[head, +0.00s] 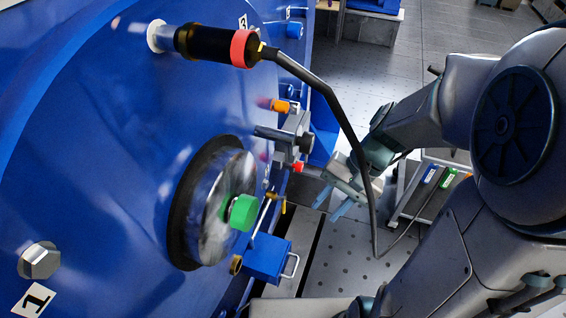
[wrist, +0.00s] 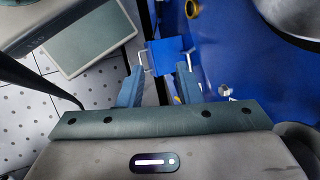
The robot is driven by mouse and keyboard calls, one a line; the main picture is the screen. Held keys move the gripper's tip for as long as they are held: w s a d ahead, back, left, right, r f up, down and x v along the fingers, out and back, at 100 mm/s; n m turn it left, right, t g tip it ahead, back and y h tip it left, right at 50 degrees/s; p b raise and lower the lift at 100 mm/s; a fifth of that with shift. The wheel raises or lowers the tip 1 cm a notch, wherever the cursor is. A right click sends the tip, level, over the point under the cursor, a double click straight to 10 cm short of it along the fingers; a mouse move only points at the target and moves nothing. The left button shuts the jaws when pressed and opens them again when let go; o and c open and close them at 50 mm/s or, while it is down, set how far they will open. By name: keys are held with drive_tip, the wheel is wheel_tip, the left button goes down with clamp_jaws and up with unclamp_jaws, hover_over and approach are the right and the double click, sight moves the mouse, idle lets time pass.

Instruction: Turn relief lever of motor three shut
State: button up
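Small levers stick out from the blue housing's right edge: an orange one (head: 280,106), a red-tipped one (head: 297,167) and a yellow one (head: 280,200). I cannot tell which of them is motor three's relief lever. My gripper (head: 332,206) is to the right of these levers and apart from them. In the wrist view my gripper (wrist: 158,82) has its two fingers spread with nothing held. Beyond the fingertips is a blue box (wrist: 170,55) with metal handles.
A grey cart (head: 408,200) stands to the right. Dotted floor lies below.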

drive_tip(key=w+a+f+m+y+b, duration=0.1)
drive_tip(key=w+f+m+y+b, duration=0.15)
drive_tip(key=f, duration=0.25)
drive_tip(key=w+a+f+m+y+b, duration=0.1)
drive_tip(key=f+m+y+b, duration=0.15)
drive_tip(key=f, duration=0.35)
drive_tip(key=m+t+y+b, duration=0.5)
drive_tip(key=m+t+b, duration=0.6)
drive_tip(key=m+b, duration=0.3)
approach(283, 206)
drive_tip(key=shift+m+t, duration=0.3)
drive_tip(key=shift+t, duration=0.1)
drive_tip(key=b+x, duration=0.1)
drive_tip(key=x, duration=0.2)
drive_tip(key=f+b+x, duration=0.1)
drive_tip(key=x, duration=0.3)
drive_tip(key=f+x, duration=0.1)
drive_tip(key=x, duration=0.2)
drive_tip(key=shift+w+b, duration=0.3)
drive_tip(key=shift+b, duration=0.1)
